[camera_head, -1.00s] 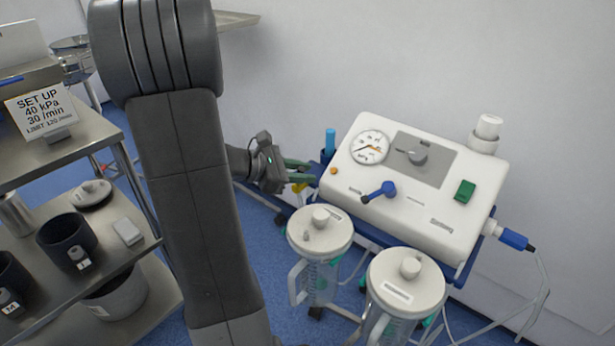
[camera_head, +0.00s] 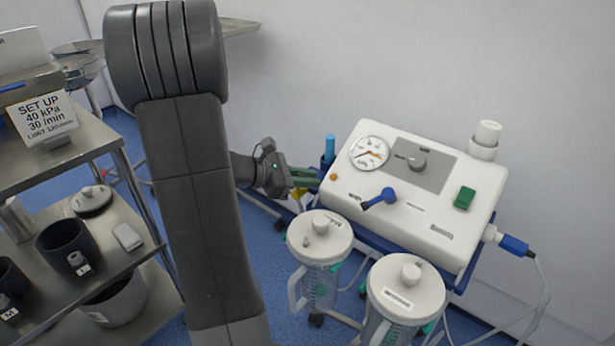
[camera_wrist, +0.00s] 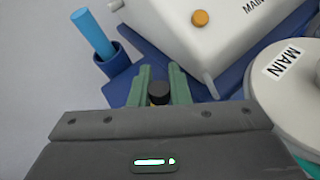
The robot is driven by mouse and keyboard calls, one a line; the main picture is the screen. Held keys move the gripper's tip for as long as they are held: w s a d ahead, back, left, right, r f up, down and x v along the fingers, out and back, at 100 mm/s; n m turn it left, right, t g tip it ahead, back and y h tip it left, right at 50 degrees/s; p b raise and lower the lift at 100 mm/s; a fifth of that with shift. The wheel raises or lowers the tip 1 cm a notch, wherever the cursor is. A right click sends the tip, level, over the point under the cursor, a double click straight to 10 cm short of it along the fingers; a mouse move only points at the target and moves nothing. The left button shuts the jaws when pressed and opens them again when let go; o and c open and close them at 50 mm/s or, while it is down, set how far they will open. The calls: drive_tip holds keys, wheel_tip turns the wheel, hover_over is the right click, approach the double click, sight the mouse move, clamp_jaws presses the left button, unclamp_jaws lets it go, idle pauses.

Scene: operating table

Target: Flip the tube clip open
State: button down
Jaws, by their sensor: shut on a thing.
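My gripper (camera_head: 304,178) has green fingers and is at the left end of the white suction unit (camera_head: 410,190). In the wrist view its fingers (camera_wrist: 161,88) are on both sides of a small black round-ended piece with a trace of yellow, which looks like the tube clip (camera_wrist: 159,92). The gripper is shut on it. In the head view a yellow part (camera_head: 299,194) shows just below the fingers. The rest of the clip and its tube are hidden by the fingers and the gripper body.
A blue holder with a light-blue stick (camera_wrist: 93,35) stands close to the fingers. Two lidded canisters (camera_head: 320,237) (camera_head: 405,288) stand in front of the unit. A steel shelf cart (camera_head: 92,150) with pots is at the left. The wall is behind.

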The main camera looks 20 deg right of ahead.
drive_tip(key=shift+w+a+r+n+g+h+p, duration=0.15)
drive_tip(key=shift+w+a+n+g+h+p, duration=0.25)
drive_tip(key=shift+n+h+p, duration=0.55)
drive_tip(key=shift+w+d+m+y, duration=0.1)
drive_tip(key=shift+m+y, duration=0.15)
drive_tip(key=c, duration=1.6)
unclamp_jaws()
drive_tip(key=shift+c, duration=0.2)
drive_tip(key=p+v, duration=0.3)
drive_tip(key=v, duration=1)
drive_tip(key=shift+a+p, duration=0.4)
drive_tip(key=b+x, duration=0.3)
drive_tip(key=x, duration=1.1)
drive_tip(key=shift+r, duration=0.1)
